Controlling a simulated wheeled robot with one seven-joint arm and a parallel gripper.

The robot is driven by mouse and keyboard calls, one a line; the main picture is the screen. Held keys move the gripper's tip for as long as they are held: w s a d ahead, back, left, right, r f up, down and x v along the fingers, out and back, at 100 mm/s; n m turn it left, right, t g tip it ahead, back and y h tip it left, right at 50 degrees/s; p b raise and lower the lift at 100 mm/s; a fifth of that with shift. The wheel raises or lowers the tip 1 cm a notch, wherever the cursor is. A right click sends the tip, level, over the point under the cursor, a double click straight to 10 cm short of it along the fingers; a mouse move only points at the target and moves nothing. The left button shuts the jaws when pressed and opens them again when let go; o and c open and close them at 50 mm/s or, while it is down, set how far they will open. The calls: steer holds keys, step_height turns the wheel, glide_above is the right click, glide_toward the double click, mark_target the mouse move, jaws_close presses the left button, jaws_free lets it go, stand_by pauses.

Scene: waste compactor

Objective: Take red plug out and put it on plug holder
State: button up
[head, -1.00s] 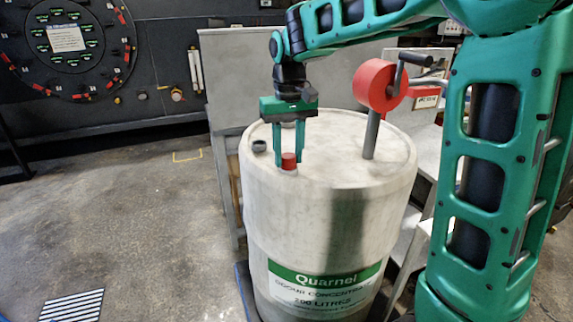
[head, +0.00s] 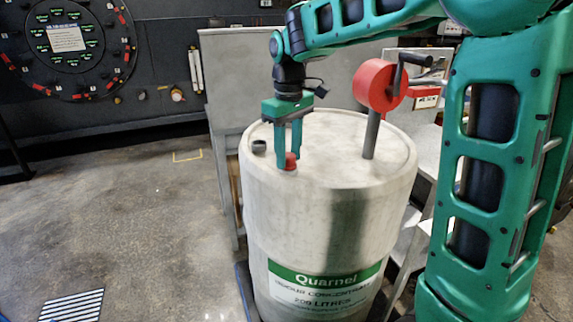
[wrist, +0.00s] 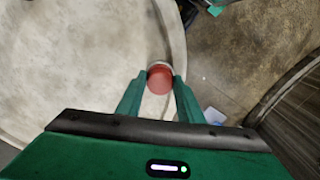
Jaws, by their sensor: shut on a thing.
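The red plug (head: 291,160) sits near the front edge of the top of the pale drum (head: 320,220). My gripper (head: 289,160) points down from above, with its two green fingers closed on the plug's sides. In the wrist view the red plug (wrist: 160,79) shows between my fingertips (wrist: 160,82), with a pale ring around its far edge. The plug still appears to be at its seat on the drum top. A small dark grey round piece (head: 259,147) on the drum's left rim may be the plug holder; I cannot tell for sure.
A red hand pump (head: 380,86) with a crank and grey pipe stands on the drum's right side. A grey panel (head: 230,75) is behind the drum. Open concrete floor (head: 120,200) lies to the left.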

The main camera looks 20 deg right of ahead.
steer(key=n, duration=0.5)
stand_by(0.4)
steer(key=shift+n, duration=1.1)
steer(key=n, duration=0.3)
steer(key=shift+n, duration=0.6)
steer(key=n, duration=0.4)
